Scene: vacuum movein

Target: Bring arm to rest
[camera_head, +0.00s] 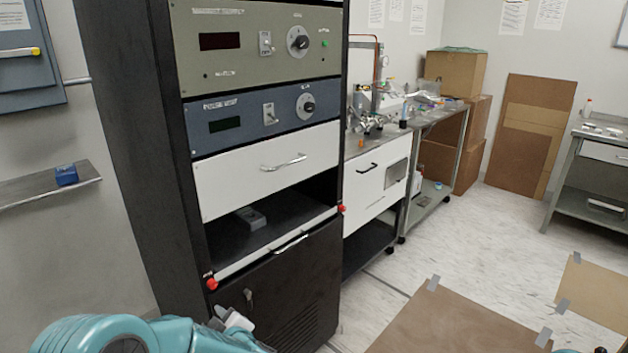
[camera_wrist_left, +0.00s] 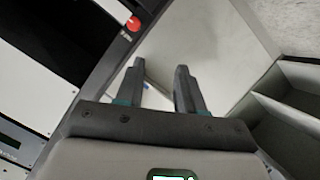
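My left arm (camera_head: 110,335), teal, comes in at the bottom left of the head view, in front of the lower part of the black rack (camera_head: 130,130). In the left wrist view my left gripper (camera_wrist_left: 158,80) shows two dark fingers standing apart, with nothing held between them. A pale surface lies beyond the fingertips.
The rack holds instrument panels, a white drawer (camera_head: 270,165) and an open shelf bay with red-knobbed ends (camera_head: 212,284). A steel bench (camera_head: 425,125), cardboard boxes (camera_head: 455,72) and a side table (camera_head: 600,150) stand farther back. Brown sheets (camera_head: 455,325) are taped on the floor.

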